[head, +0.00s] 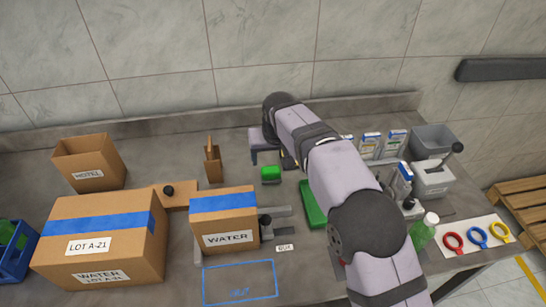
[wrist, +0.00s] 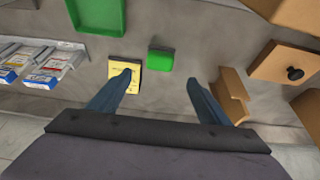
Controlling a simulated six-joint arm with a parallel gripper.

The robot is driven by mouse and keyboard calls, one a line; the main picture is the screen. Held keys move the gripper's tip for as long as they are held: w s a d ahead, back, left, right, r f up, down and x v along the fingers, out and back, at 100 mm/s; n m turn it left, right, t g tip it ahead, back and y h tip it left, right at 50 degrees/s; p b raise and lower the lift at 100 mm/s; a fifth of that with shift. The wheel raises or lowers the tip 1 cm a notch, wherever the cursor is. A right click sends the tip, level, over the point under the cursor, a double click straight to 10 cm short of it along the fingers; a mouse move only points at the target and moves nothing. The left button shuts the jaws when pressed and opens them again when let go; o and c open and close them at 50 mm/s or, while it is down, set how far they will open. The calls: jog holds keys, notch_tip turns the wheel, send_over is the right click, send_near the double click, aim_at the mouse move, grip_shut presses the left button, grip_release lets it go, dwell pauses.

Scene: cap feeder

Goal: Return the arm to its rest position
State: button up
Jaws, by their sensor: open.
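My gripper (wrist: 160,78) shows in the wrist view with its two blue fingers spread apart and nothing between them. It points down over the grey bench. A green block (wrist: 160,59) lies just beyond the fingertips, and one fingertip overlaps a yellow note pad (wrist: 120,86). In the head view my arm reaches from the lower right up to the back of the bench. The green block (head: 271,174) stands in front of the arm's far end there. The fingers are hard to make out in the head view.
A green tray (head: 313,206) lies partly under my arm. Cardboard boxes, including the WATER box (head: 226,222), stand at left. Small cartons (head: 395,143), grey bins (head: 433,140) and a green bottle (head: 424,228) stand at right. A tiled wall rises behind the bench.

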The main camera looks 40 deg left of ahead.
dwell(0.4)
jog(key=w+d+r+m, duration=0.15)
jog(key=w+d, duration=0.25)
jog(key=d, duration=0.6)
jog(key=w+d+r+m, duration=0.1)
jog(key=w+d+r, duration=0.25)
jog(key=d, duration=0.65)
jog(key=s+d+m, duration=0.1)
jog(key=d, duration=0.7)
jog(key=s+d+m+h, duration=0.1)
jog(key=s+d, duration=0.1)
jog(key=d, duration=0.6)
jog(key=s+d+f+m+t+h, duration=0.1)
jog(key=s+d, duration=0.1)
jog(key=d, duration=0.6)
jog(key=shift+s+d, duration=0.2)
jog(key=shift+d, duration=0.1)
jog(key=s+d+f+m+g, duration=0.1)
jog(key=s+d+f+g, duration=0.1)
jog(key=s, duration=0.7)
jog(key=s+d+f+m+g+h, duration=0.1)
jog(key=s+d+f, duration=0.4)
jog(key=s, duration=0.5)
notch_tip(320, 180, down, 2)
jog(key=shift+d+f+m+g, duration=0.1)
jog(key=shift+d+m+g, duration=0.1)
jog(key=shift+m+g, duration=0.5)
